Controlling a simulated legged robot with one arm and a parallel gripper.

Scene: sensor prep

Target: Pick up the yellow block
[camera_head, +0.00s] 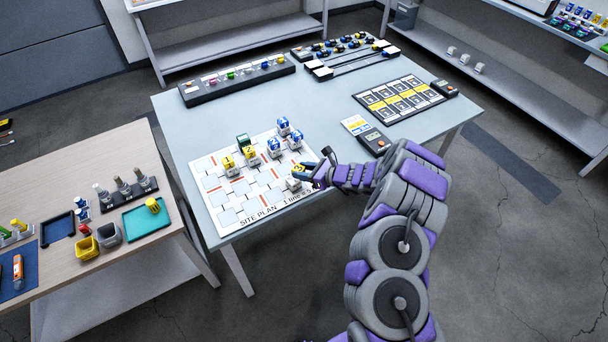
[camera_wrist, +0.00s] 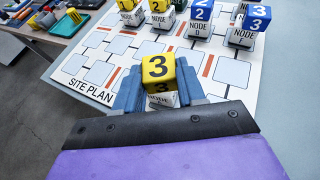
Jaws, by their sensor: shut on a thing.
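A yellow block marked 3 (camera_wrist: 158,68) sits between the two blue-grey fingers of my gripper (camera_wrist: 160,84) in the wrist view. A white piece lettered NODE (camera_wrist: 163,99) shows directly below it; whether the block touches it is hard to tell. In the head view my gripper (camera_head: 303,170) is at the right edge of the white site plan board (camera_head: 240,207), shut on the yellow block (camera_head: 298,168), which is partly hidden by the fingers. Two other yellow blocks, one marked 2 (camera_head: 250,151) and one beside it (camera_head: 229,162), stand on white nodes on the board.
Blue-topped nodes (camera_head: 283,124) and a green block (camera_head: 243,141) stand farther back on the board. A black device (camera_head: 374,141) lies right of my gripper. A teal tray (camera_head: 140,224) with a yellow piece (camera_head: 153,205) is on the wooden table at left.

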